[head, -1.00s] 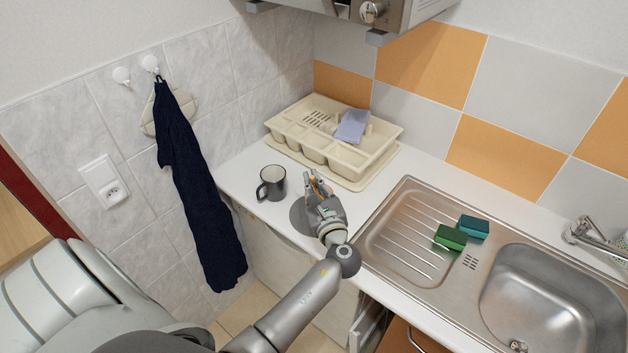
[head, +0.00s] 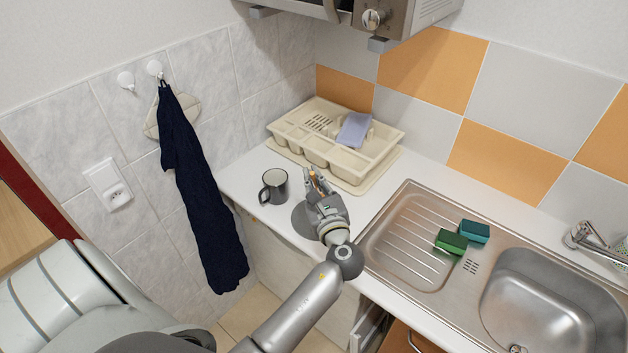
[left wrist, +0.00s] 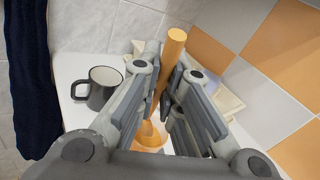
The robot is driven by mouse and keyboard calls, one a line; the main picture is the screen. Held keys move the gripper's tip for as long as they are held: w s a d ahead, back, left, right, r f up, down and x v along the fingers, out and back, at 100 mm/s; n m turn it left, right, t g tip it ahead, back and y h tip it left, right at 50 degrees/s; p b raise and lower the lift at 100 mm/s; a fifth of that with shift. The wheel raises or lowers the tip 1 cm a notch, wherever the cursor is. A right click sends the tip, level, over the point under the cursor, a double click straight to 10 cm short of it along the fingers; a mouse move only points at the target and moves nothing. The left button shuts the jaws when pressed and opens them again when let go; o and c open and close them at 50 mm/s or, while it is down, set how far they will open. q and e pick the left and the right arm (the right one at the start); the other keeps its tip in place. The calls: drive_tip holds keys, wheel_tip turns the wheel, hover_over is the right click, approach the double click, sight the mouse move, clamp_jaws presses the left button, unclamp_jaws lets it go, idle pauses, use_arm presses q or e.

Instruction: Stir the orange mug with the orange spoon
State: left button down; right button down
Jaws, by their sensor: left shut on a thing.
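My left gripper (head: 317,181) is above the white counter, to the right of a dark grey mug (head: 273,186), and is shut on the orange spoon (left wrist: 172,62). In the left wrist view the spoon's straight handle stands up between the fingers, slightly tilted. A small orange shape (left wrist: 150,134) shows low between the fingers; I cannot tell whether it is the spoon's lower end or the orange mug. The grey mug also shows at the left of the wrist view (left wrist: 98,86), apart from the fingers. No orange mug is clearly visible in the head view. My right gripper is not in view.
A cream dish rack (head: 345,155) with a lilac cloth (head: 355,129) stands behind the gripper. A steel sink (head: 410,245) with green (head: 451,241) and teal (head: 474,231) sponges is at the right. A grey round shape (head: 302,219) shows beside my wrist. A navy towel (head: 198,195) hangs at the left.

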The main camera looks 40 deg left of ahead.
use_arm(q)
drive_tip(key=shift+r, duration=0.15)
idle(0.4)
drive_tip(key=shift+r, duration=2.4)
drive_tip(key=shift+f, duration=0.1)
drive_tip(key=s+d+f+m+t+h+b, duration=0.6)
drive_tip(key=s+d+f+m+h+b, duration=0.4)
drive_tip(key=s+d+f+h+b, duration=0.3)
drive_tip(key=s+d+f+b, duration=0.1)
drive_tip(key=s+d, duration=0.1)
drive_tip(key=s, duration=0.1)
drive_tip(key=shift+f+h, duration=0.15)
drive_tip(key=shift+h, duration=0.25)
